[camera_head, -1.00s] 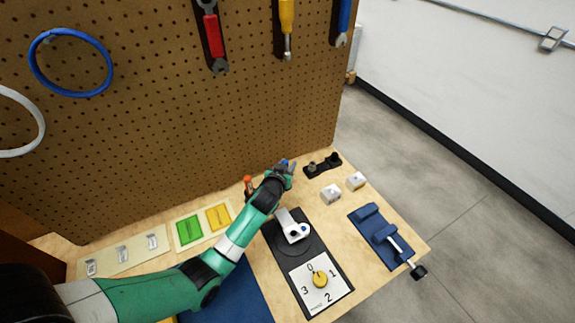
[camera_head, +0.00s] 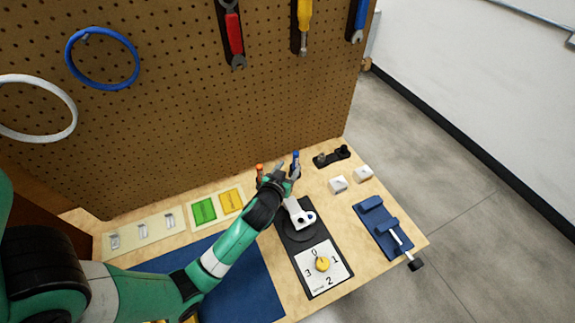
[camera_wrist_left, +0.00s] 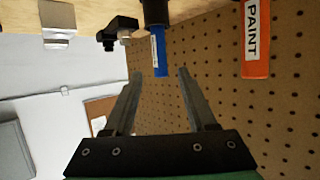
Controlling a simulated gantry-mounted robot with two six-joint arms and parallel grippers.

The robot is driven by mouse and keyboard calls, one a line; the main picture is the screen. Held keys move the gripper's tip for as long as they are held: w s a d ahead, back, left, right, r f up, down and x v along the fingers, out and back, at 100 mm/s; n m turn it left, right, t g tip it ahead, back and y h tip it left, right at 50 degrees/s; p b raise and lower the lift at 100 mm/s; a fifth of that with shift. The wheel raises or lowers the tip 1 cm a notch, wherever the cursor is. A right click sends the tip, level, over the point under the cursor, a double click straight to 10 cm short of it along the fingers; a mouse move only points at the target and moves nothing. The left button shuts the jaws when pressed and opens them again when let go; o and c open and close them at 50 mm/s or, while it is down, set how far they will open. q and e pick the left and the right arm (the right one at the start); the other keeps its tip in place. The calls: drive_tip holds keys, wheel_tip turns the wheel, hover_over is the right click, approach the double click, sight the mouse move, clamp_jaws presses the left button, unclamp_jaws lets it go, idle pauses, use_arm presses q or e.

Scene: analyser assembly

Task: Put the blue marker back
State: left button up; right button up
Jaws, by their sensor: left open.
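The blue marker (camera_head: 295,157) stands upright at the back of the bench, just beyond my left gripper (camera_head: 286,174). In the left wrist view, which is upside down, the blue marker (camera_wrist_left: 158,50) sits with one end in a black holder (camera_wrist_left: 155,12). My left gripper (camera_wrist_left: 159,76) is open and empty there, its fingertips spread to either side of the marker's free end, apart from it. An orange marker labelled PAINT (camera_wrist_left: 257,45) stands to one side; in the head view its orange top (camera_head: 260,168) shows left of the gripper. My right gripper is not in view.
The pegboard (camera_head: 190,110) rises close behind the markers. A black fixture (camera_head: 332,157) and two white blocks (camera_head: 339,184) lie to the right. A white lever part (camera_head: 299,215) on the black dial panel (camera_head: 323,283) is close under my left wrist.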

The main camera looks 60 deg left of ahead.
use_arm(q)
drive_tip(key=shift+s+d+r, duration=0.2)
drive_tip(key=shift+s+d, duration=0.2)
drive_tip(key=w+d+r+m+t+h, duration=0.1)
drive_tip(key=w+d+r+t, duration=0.25)
drive_tip(key=r, duration=0.75)
drive_tip(key=w+d+r+m+t+h, duration=0.1)
drive_tip(key=w+d+r+t, duration=0.3)
drive_tip(key=r, duration=0.6)
drive_tip(key=w+d+r+m+t+h, duration=0.15)
drive_tip(key=w+d+r, duration=0.3)
drive_tip(key=r, duration=0.65)
drive_tip(key=s+d+r+m+t+h, duration=0.25)
drive_tip(key=s+d+r, duration=0.2)
drive_tip(key=r, duration=0.35)
drive_tip(key=s+d+r+m+t+h, duration=0.25)
drive_tip(key=s+d+r+t, duration=0.2)
drive_tip(key=r, duration=0.45)
drive_tip(key=s+d+r+m+t+h, duration=0.1)
drive_tip(key=s+d+r+t+h, duration=0.2)
drive_tip(key=d+r, duration=0.4)
wheel_tip(320, 180, up, 37)
drive_tip(key=a+g+p, duration=0.1)
drive_tip(key=p, duration=3.5)
drive_tip(key=shift+s+a+r, duration=0.15)
drive_tip(key=shift+a, duration=0.1)
